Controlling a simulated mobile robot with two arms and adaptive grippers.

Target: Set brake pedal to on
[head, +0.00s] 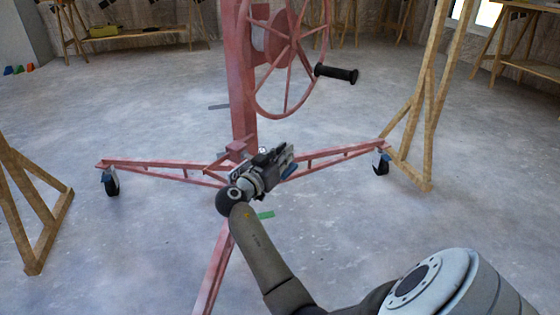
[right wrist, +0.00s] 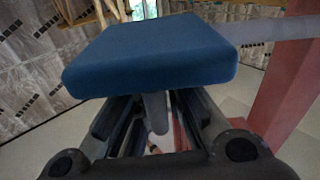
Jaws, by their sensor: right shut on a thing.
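My right gripper (head: 285,160) is low in front of the lift's red post, and its jaws are shut on a blue pedal pad (head: 290,171). In the right wrist view the blue pad (right wrist: 150,55) fills the space ahead of the fingers (right wrist: 155,125) and hides their tips. A grey bar (right wrist: 275,27) runs from the pad's right side toward the red post. A green pad (head: 265,215) shows low to the floor beside my right wrist. I cannot tell from the markings which pad is the brake. My left gripper is out of view.
The red panel lift's post (head: 244,90) carries a spoked wheel (head: 287,60) with a black handle (head: 337,74). Its red legs spread out to casters (head: 111,184). Wooden trestles (head: 35,210) stand at both sides. The floor between is mostly clear.

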